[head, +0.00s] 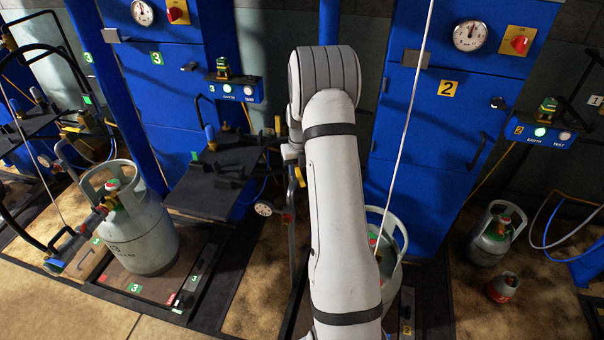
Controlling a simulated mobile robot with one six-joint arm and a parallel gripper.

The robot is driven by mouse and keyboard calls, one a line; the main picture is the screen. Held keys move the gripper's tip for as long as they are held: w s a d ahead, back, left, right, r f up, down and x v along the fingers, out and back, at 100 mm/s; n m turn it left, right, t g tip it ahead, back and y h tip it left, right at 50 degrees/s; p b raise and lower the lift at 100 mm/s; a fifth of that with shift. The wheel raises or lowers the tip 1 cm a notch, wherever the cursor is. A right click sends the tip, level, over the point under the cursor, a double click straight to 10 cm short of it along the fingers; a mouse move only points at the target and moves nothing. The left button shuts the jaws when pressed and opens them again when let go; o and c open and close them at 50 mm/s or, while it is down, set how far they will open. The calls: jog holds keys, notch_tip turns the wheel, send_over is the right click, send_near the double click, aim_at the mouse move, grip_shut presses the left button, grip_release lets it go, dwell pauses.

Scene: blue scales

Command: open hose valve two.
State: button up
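The blue cabinet of station two (425,125) stands right of centre, with a yellow number 2 plate (449,88). Left of my forearm is a slim upright hose fitting with a yellow lever (299,175), probably hose valve two; no number shows on it. A round gauge (264,208) and a red part (287,218) sit below the lever. The lever's exact angle is hard to tell. My white arm rises through the middle and bends at the top. My gripper's fingers are hidden behind the arm, so contact with the lever cannot be seen.
A grey gas cylinder (392,268) stands partly behind my forearm. Another cylinder (140,235) stands on station three's scale at left. A black shelf (212,180) juts out left of the lever. Small cylinders (495,235) stand at right. A thin pale hose (405,120) hangs before cabinet two.

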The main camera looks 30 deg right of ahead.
notch_tip(320, 180, up, 7)
dwell(0.3)
